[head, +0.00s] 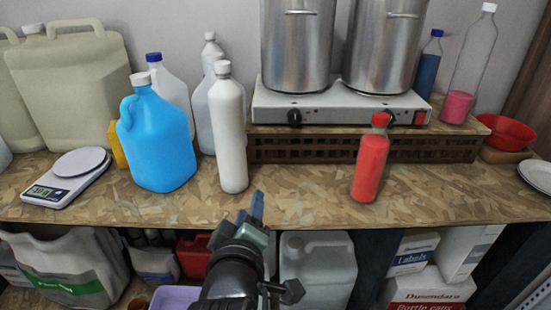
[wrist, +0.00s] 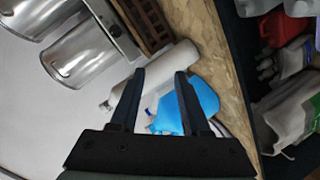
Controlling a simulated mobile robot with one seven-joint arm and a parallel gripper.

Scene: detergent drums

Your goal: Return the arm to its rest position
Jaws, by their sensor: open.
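My gripper (head: 257,205) reaches up in front of the bench's front edge in the head view, with my dark arm below it. In the wrist view my gripper (wrist: 156,78) has its two fingers apart with nothing held between them. A white bottle (head: 230,130) stands upright just behind and left of the gripper. It also shows beyond the fingers in the wrist view (wrist: 172,62). A blue jug (head: 157,140) stands left of the white bottle, and a red bottle (head: 371,160) stands to the right, apart from the gripper.
The wooden bench (head: 300,205) has free room near its front edge. A kitchen scale (head: 67,175) is at left. Two steel pots (head: 297,45) stand on a white hot plate (head: 335,108) at the back. The shelf below holds a white canister (head: 318,265) and boxes (head: 432,285).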

